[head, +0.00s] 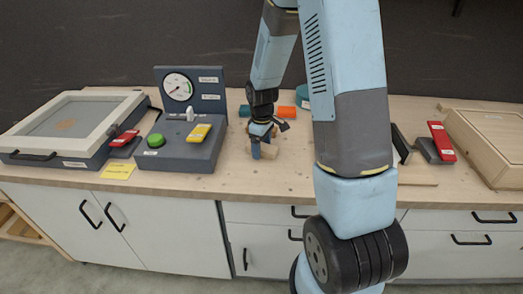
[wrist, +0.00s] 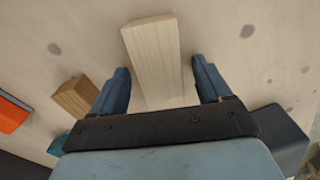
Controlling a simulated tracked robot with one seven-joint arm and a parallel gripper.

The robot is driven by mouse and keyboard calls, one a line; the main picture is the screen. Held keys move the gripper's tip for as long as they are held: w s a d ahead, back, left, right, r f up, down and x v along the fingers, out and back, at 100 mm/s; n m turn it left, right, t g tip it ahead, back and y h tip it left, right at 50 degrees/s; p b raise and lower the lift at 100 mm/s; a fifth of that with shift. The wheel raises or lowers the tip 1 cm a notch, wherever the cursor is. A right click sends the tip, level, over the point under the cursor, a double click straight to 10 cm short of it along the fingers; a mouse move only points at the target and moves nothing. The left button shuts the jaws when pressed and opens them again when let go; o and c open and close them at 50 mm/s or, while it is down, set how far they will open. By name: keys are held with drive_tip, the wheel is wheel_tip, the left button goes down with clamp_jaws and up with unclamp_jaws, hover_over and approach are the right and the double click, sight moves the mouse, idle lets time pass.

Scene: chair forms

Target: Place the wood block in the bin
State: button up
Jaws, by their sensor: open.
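A pale wood block (wrist: 153,60) lies on the wooden worktop, between the two blue fingers of my gripper (wrist: 160,80) in the wrist view. The fingers are open, with a gap visible on each side of the block. In the head view my gripper (head: 262,150) is low over the bench, and the pale block (head: 269,151) shows partly behind a finger. A smaller brown wood block (wrist: 75,96) lies to the left in the wrist view. A teal round-edged thing (head: 301,92) behind my arm is mostly hidden; I cannot tell whether it is the bin.
Orange (head: 287,111) and teal (head: 244,110) blocks lie behind my gripper. A grey control box (head: 180,150) with a gauge panel and a framed case (head: 65,128) stand left. A red-handled switch (head: 441,141) and wooden case (head: 493,140) are right. My arm hides the middle.

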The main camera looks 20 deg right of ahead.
drive_tip(key=shift+c, duration=0.3)
drive_tip(key=c, duration=1.1)
